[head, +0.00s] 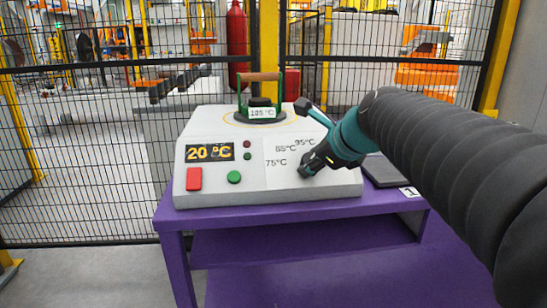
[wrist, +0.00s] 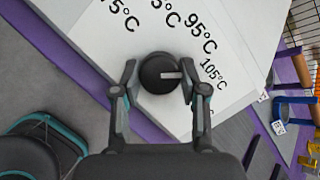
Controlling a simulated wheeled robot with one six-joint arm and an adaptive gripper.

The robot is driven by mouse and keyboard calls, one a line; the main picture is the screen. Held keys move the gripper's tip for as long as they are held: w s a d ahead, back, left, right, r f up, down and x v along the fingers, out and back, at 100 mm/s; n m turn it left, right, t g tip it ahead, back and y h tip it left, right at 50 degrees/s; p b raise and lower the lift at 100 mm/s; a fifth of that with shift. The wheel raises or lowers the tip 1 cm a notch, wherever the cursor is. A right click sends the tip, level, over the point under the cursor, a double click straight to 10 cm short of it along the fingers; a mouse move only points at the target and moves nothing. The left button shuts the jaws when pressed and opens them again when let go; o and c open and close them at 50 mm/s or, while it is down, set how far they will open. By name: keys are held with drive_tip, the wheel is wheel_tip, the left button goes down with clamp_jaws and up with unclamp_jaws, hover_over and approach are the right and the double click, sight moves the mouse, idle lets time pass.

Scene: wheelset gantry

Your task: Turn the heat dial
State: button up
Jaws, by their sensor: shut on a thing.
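The heat dial (wrist: 160,73) is a round dark knob with a pale pointer line, on the white sloped front of the heater (head: 270,188). In the wrist view its pointer lies toward the right, roughly toward the 105°C mark. My gripper (wrist: 160,80) is shut on the dial, one finger on each side of it. In the head view my gripper (head: 308,168) reaches the panel from the right and hides the dial and part of the scale. The display (head: 209,152) reads 20 °C. A red button (head: 194,179) and a green button (head: 234,177) sit below it.
The heater stands on a purple table (head: 300,213). A ring with a wooden handle (head: 260,77) and a 105 °C tag rests on top. A dark flat plate (head: 384,171) lies right of the heater. A mesh fence (head: 80,150) stands behind.

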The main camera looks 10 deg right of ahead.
drive_tip(key=o, duration=1.1)
drive_tip(key=shift+o, duration=0.2)
drive_tip(key=v, duration=1.2)
